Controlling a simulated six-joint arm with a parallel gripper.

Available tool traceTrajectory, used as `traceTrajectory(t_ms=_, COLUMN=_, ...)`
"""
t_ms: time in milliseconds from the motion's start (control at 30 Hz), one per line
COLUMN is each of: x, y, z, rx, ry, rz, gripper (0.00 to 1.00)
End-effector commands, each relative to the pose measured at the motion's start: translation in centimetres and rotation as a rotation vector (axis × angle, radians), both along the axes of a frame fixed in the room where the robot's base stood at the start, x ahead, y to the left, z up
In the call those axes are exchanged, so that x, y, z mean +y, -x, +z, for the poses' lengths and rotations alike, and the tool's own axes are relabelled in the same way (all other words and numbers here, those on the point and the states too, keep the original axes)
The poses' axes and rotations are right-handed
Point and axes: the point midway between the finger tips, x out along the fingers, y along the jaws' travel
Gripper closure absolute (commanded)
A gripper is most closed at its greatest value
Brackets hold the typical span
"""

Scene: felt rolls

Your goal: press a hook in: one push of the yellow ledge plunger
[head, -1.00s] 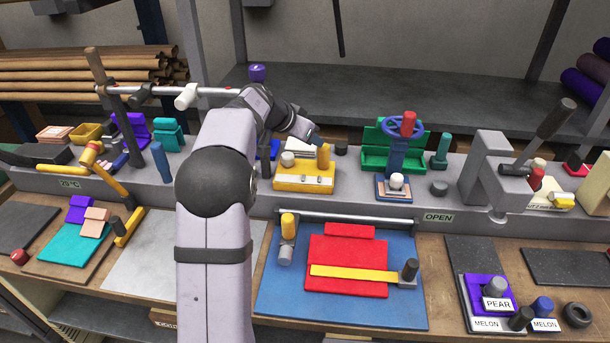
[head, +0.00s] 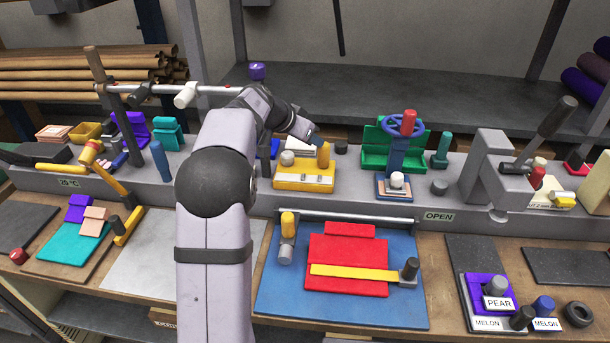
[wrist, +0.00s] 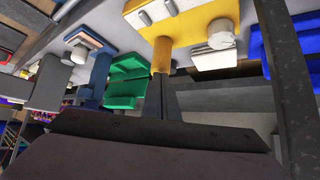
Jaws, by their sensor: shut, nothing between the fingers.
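The yellow plunger (head: 323,157) stands upright at the right end of a yellow block (head: 304,185) on the grey ledge. My gripper (head: 319,138) is at the plunger's top in the head view, mostly hidden by my own arm. In the wrist view, the shut fingertips (wrist: 160,79) meet the free end of the yellow plunger (wrist: 161,55), with nothing held between them. They look to be touching it or very close; I cannot tell which. The yellow block also shows in the wrist view (wrist: 187,30), with white parts on it. No hook can be made out.
A white knob (head: 287,158) stands on the block's left end. A green tray (head: 376,150) and a blue handwheel (head: 403,127) are close on the right. A blue piece (head: 275,149) is on the left. A grey press with a lever (head: 490,165) stands farther right.

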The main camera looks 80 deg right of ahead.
Motion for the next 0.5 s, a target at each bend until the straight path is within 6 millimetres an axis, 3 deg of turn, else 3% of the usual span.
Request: traceTrajectory(t_ms=500, x=0.0, y=0.0, z=-1.5, rx=0.0, ry=0.0, rz=0.0, gripper=1.0)
